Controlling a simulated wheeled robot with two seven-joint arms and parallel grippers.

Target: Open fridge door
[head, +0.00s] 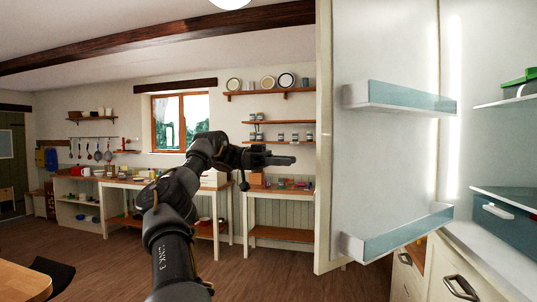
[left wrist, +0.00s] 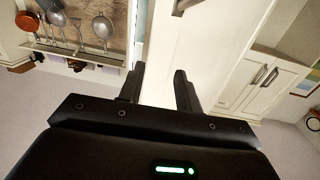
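The fridge door (head: 385,150) stands wide open in the head view, its white inner side with two clear door shelves facing me. The lit fridge interior (head: 500,150) shows at the right. My left gripper (head: 290,160) is just left of the door's free edge, on its outer side. In the left wrist view the left gripper (left wrist: 159,72) has its two fingers apart with nothing held between them. A cream panel (left wrist: 168,45), probably the door, shows beyond the fingers. A dark bar (left wrist: 186,5), perhaps its handle, is at the top edge. My right gripper is not in view.
Worktables (head: 165,184) with small items line the back wall. A wooden table (head: 22,281) is at the lower left. The wooden floor (head: 290,275) between is clear.

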